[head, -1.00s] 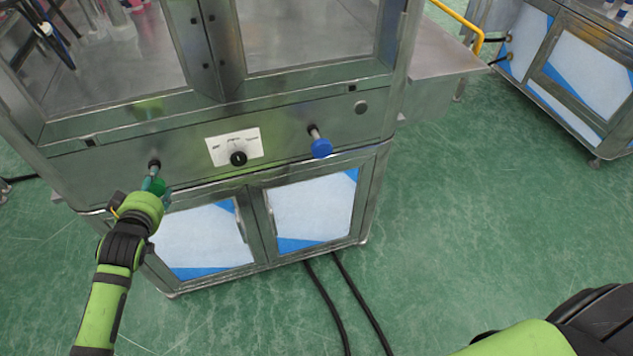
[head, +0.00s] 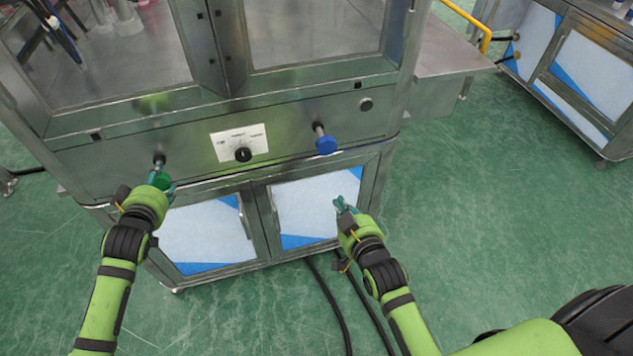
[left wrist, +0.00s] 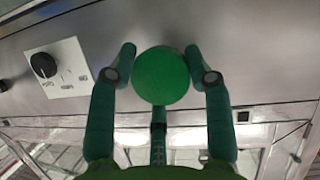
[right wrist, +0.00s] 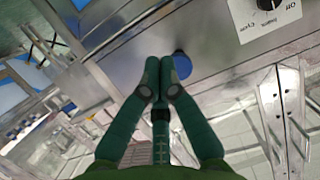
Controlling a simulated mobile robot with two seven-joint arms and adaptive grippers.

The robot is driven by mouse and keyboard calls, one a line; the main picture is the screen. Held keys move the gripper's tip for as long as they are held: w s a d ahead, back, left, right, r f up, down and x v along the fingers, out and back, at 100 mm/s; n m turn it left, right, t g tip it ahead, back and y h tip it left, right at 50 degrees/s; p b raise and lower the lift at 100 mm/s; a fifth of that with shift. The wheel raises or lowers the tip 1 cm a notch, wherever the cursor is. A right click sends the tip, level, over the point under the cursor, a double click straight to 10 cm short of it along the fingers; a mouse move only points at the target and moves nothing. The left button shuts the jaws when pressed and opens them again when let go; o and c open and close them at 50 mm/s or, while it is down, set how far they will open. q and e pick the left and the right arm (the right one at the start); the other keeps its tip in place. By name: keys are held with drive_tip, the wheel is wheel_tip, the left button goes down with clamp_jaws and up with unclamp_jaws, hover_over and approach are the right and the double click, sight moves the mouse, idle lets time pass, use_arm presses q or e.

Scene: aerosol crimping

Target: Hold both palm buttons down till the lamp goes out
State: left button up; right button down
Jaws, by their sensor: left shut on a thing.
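The green palm button (head: 161,180) stands out from the left of the machine's front panel. My left gripper (head: 160,188) is shut on it; in the left wrist view its two fingers lie on either side of the round green face (left wrist: 161,75). The blue palm button (head: 327,146) stands out on the right of the panel, untouched. My right gripper (head: 344,205) is below it and apart from it, fingertips together and empty. In the right wrist view the blue button (right wrist: 184,67) is partly hidden behind the fingers. I cannot identify a lit lamp.
A black selector knob (head: 243,155) on a white plate sits between the buttons. A small round grey fitting (head: 366,104) is at the panel's upper right. White and blue cabinet doors (head: 305,212) are below.

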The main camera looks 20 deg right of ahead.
use_arm(q)
drive_tip(key=shift+s+f, duration=0.1)
drive_tip(key=shift+f, duration=0.15)
use_arm(e)
drive_tip(key=t, duration=0.1)
approach(328, 150)
drive_tip(key=s, duration=0.3)
drive_tip(key=w, duration=0.6)
drive_tip(key=shift+w+f+t, duration=0.3)
drive_tip(key=shift+w+f, duration=0.05)
drive_tip(key=shift+f, duration=0.1)
drive_tip(key=shift+w, duration=0.2)
